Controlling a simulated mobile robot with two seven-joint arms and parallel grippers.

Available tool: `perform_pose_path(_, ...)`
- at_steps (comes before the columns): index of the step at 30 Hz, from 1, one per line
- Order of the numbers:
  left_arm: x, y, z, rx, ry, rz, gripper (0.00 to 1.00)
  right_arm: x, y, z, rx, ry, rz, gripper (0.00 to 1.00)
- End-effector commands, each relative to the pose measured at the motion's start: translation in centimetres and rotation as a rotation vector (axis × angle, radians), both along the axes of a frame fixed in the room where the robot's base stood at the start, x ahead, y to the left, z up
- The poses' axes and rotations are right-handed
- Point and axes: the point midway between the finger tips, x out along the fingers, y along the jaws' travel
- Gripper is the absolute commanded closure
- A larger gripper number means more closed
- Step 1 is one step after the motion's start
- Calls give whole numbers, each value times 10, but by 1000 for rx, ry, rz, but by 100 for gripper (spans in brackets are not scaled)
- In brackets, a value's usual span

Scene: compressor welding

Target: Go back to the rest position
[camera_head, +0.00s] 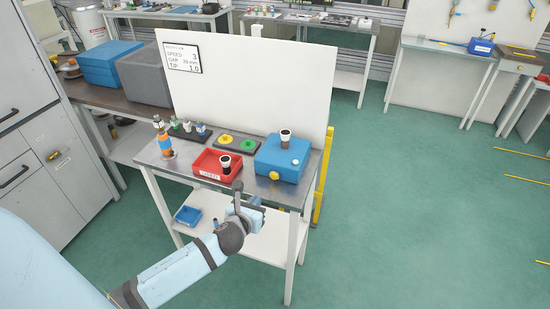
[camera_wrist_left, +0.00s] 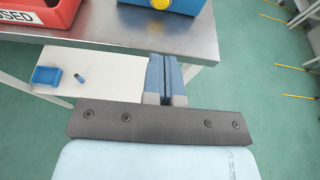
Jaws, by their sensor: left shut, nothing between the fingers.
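My left gripper (camera_head: 256,202) is in front of the metal work table (camera_head: 190,172), near its front edge and empty. In the left wrist view my left gripper (camera_wrist_left: 167,98) shows its two blue fingers side by side, closed together, with the table edge (camera_wrist_left: 120,46) beyond them. My right gripper is in neither view.
A small blue tray (camera_head: 188,215) lies on the lower shelf. Green floor is free at right.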

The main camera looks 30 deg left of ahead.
Motion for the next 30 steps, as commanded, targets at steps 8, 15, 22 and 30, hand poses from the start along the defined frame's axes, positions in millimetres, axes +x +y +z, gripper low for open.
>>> perform_pose_path(8,-3,-3,-3,-46,0,7,100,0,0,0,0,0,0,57)
perform_pose_path(15,-47,-45,-41,-684,14,146,100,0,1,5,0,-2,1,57)
perform_pose_path(22,-109,-101,-73,-1565,51,483,100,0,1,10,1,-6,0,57)
perform_pose_path(30,-168,-150,-86,-2393,73,1003,100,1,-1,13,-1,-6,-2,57)
